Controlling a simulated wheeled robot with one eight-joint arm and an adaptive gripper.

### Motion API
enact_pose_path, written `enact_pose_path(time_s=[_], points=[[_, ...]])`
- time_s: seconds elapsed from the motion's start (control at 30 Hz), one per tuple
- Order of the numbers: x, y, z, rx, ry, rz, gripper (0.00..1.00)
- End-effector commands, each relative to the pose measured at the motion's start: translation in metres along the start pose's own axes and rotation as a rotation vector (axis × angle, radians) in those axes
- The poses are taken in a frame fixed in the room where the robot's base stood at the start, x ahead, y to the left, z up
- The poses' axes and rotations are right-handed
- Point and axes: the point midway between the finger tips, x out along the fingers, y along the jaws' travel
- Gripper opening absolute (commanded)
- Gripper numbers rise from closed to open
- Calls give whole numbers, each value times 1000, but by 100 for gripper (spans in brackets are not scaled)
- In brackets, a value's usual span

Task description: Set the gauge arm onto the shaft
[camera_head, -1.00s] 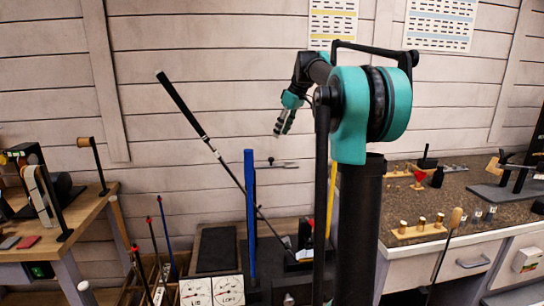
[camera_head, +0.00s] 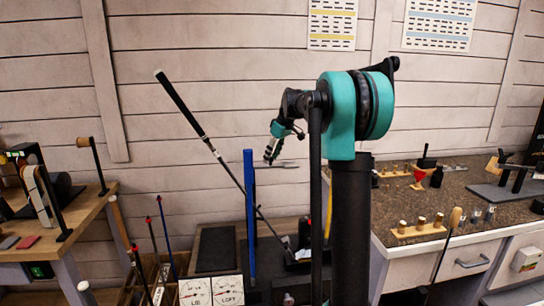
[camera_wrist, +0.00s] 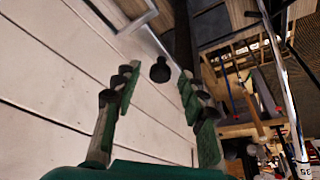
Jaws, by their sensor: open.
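The golf club's shaft (camera_head: 228,172) leans diagonally in the head view, with its black grip (camera_head: 181,103) at the upper left and its lower end among the bench fixtures. The gauge arm (camera_head: 287,166) is a thin, pale, level bar beside the blue post. Its dark knob (camera_wrist: 160,70) shows in the wrist view, ahead of and between my fingertips. My gripper (camera_head: 271,155) is open, pointing down over the gauge arm's left end. In the wrist view my gripper (camera_wrist: 158,80) has nothing between its fingers that I can see it touching.
A blue upright post (camera_head: 249,215) stands just left of the gauge arm. Two dial cards (camera_head: 228,290) sit low in front. A workbench (camera_head: 455,205) with small tools is at the right, a wooden bench (camera_head: 85,220) at the left. The plank wall is behind.

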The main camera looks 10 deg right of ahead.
Motion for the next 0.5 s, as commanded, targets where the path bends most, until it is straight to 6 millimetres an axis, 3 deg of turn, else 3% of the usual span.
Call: enact_pose_path(time_s=[0.07, 0.4, 0.5], points=[[0, 0, 0, 0, 0, 0, 42], [0, 0, 0, 0, 0, 0, 1], [0, 0, 0, 0, 0, 0, 0]])
